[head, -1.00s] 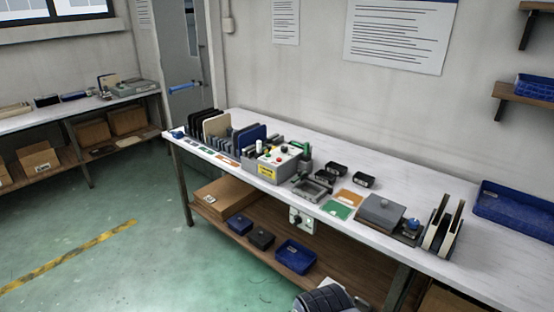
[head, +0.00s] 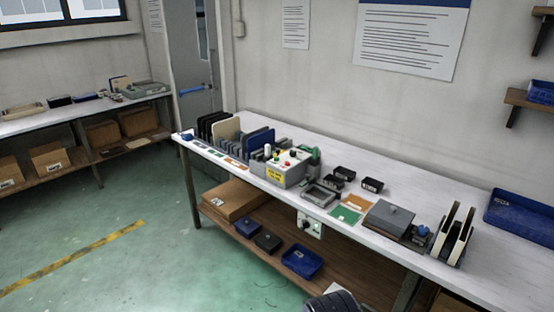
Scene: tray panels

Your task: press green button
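A grey control box (head: 285,172) with a yellow label on its front stands on the long white workbench, left of the picture's middle. Small buttons sit on its pale top, among them a red one. A small green button (head: 277,155) seems to sit near the top's left side, but it is too small to make out clearly. A larger green part (head: 314,153) stands just behind the box's right side. My gripper is not in view; only a dark rounded piece, probably mine, shows at the bottom edge.
On the white workbench (head: 440,262), upright panels in a rack (head: 228,132) stand left of the box. The green floor at left is clear.

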